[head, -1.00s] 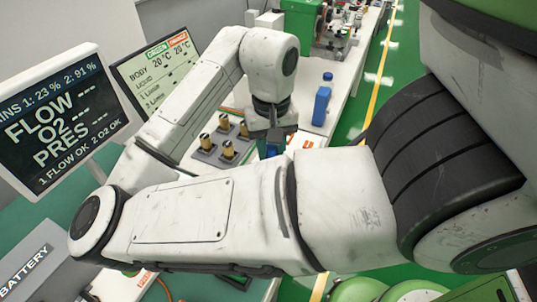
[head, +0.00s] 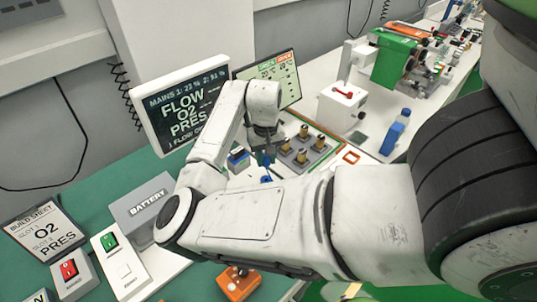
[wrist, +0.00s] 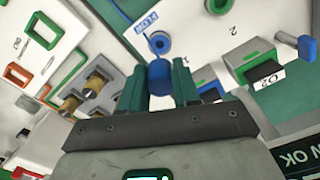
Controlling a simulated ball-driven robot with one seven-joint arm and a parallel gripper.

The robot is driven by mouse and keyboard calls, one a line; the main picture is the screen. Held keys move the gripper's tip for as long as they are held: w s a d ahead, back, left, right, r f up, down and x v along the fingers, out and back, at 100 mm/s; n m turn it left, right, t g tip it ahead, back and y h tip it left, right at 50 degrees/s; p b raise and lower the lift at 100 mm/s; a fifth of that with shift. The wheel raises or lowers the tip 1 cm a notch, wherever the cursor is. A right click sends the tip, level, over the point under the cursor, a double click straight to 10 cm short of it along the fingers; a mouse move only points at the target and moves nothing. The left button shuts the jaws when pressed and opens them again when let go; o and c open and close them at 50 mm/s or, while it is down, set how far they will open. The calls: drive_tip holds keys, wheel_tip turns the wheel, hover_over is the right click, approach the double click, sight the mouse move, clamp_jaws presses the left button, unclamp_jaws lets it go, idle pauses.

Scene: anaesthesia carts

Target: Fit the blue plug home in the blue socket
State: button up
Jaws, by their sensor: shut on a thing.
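In the wrist view, my gripper (wrist: 168,82) is shut on the blue plug (wrist: 160,78), held between its two green fingers. A round blue part with a dark centre, which looks like the blue socket (wrist: 161,43), lies just beyond the plug on the white panel beside a FLOW label. A thin blue cable runs down towards it; I cannot tell exactly where it ends. The plug looks apart from the socket, but the depth between them is unclear. In the head view, my arm hides most of the gripper, and small blue parts show below the wrist.
Brass-topped posts on a grey block (head: 302,152) stand close to the gripper. A FLOW O2 PRES screen (head: 185,108) stands behind the arm. In the wrist view, a green-framed O2 module (wrist: 262,70) is to the right. A blue bottle (head: 396,132) stands further along the bench.

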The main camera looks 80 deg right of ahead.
drive_tip(key=shift+r+p, duration=0.1)
drive_tip(key=shift+p, duration=0.25)
drive_tip(key=shift+f+b, duration=1.5)
drive_tip(key=shift+f, duration=1.5)
drive_tip(key=shift+p, duration=1)
drive_tip(key=shift+f+b, duration=0.55)
drive_tip(key=shift+f, duration=0.55)
drive_tip(key=o, duration=1.1)
drive_tip(key=shift+r, duration=0.1)
wheel_tip(320, 180, up, 11)
drive_tip(key=shift+f+b, duration=0.15)
drive_tip(key=shift+b, duration=0.5)
